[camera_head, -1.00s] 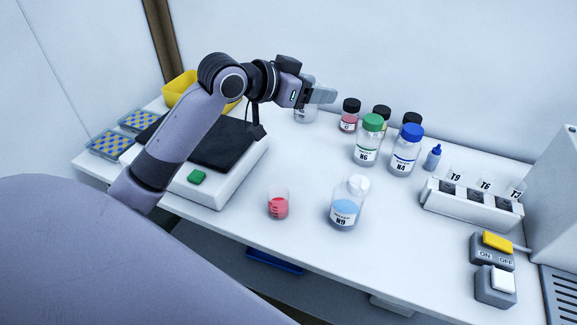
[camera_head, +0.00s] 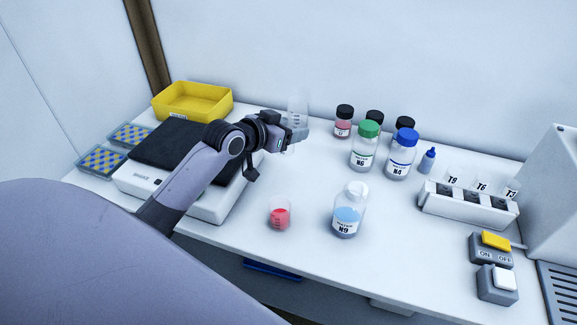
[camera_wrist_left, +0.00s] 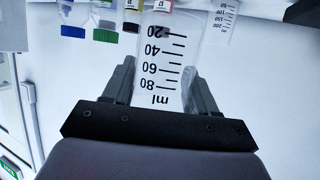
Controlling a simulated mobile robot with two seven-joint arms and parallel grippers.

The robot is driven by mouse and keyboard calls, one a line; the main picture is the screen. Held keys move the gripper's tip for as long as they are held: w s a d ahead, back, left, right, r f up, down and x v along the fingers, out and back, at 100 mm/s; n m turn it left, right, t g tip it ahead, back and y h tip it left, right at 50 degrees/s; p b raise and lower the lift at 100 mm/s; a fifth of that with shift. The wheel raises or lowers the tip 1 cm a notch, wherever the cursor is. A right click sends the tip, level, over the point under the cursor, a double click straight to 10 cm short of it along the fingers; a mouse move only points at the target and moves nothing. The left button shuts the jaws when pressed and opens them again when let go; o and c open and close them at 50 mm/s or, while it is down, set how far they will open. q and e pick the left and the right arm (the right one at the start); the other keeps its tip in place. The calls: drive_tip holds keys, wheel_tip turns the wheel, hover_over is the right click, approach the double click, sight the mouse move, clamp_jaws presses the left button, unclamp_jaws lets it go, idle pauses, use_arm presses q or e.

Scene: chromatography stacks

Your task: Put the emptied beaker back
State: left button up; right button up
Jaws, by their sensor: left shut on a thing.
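My left gripper (camera_head: 294,134) is shut on a clear beaker. In the left wrist view this beaker (camera_wrist_left: 168,60) stands between the two fingers, with marks from 20 to 80 ml and no visible liquid. In the head view only a faint part of it shows by the fingers; the gripper hides the rest. I cannot tell whether its base touches the table. A larger clear graduated beaker (camera_head: 298,104) stands behind the gripper, and it also shows in the left wrist view (camera_wrist_left: 225,18). My right gripper is not in view.
A small beaker of red liquid (camera_head: 279,216) and bottle N9 (camera_head: 347,213) stand in front. Several capped bottles, including N6 (camera_head: 364,150) and N4 (camera_head: 401,157), are to the right. The front middle table has free room.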

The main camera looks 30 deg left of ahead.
use_arm(q)
wheel_tip(320, 180, down, 7)
drive_tip(key=shift+f+b, duration=0.1)
drive_tip(key=shift+b, duration=0.2)
drive_tip(key=shift+f+b, duration=0.3)
drive_tip(key=shift+f, duration=1.6)
drive_tip(key=shift+f, duration=0.15)
drive_tip(key=o, duration=1.1)
drive_tip(key=shift+r, duration=0.3)
drive_tip(key=p+v, duration=0.1)
drive_tip(key=v, duration=1.1)
drive_tip(key=shift+f, duration=0.2)
